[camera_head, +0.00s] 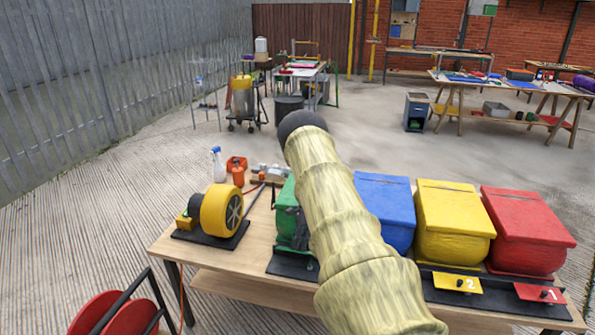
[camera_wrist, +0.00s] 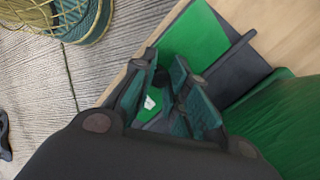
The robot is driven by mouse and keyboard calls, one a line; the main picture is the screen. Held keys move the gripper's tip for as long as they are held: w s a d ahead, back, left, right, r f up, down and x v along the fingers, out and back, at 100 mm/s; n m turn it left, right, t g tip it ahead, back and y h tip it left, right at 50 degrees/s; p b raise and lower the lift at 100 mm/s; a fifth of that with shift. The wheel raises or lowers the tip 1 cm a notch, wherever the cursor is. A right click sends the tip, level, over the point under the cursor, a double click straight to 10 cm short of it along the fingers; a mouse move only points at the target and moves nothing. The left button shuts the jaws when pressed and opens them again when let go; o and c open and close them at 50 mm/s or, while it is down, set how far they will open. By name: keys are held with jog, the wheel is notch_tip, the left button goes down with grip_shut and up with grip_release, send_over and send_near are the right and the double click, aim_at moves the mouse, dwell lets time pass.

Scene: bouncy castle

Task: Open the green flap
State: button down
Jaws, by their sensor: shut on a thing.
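The green box (camera_head: 284,200) stands at the left end of the row on the table, mostly hidden behind my arm; its side also shows in the wrist view (camera_wrist: 285,125). The green flap (camera_wrist: 197,42) is a flat panel beside the dark base, with a white label between my fingers. My gripper (camera_wrist: 165,82) is over the flap, its fingers closed around a small dark knob (camera_wrist: 162,76) on it. The fingers partly hide the knob and flap. In the head view my arm hides most of the gripper; how far the flap is tilted cannot be told.
Blue (camera_head: 384,205), yellow (camera_head: 452,225) and red (camera_head: 527,230) boxes stand to the right. A yellow blower (camera_head: 220,210), a spray bottle (camera_head: 217,163) and an orange can (camera_head: 237,170) are at the left. A red reel (camera_head: 110,315) stands before the table.

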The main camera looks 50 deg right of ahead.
jog(key=shift+w+a, duration=0.1)
jog(key=shift+w, duration=0.05)
jog(key=c, duration=1.3)
grip_release()
jog(key=shift+c, duration=0.2)
jog(key=shift+r, duration=0.1)
jog(key=s+v, duration=0.1)
jog(key=v, duration=1)
jog(key=shift+w+d+r, duration=0.25)
jog(key=shift+w+r, duration=0.1)
jog(key=shift+w, duration=0.1)
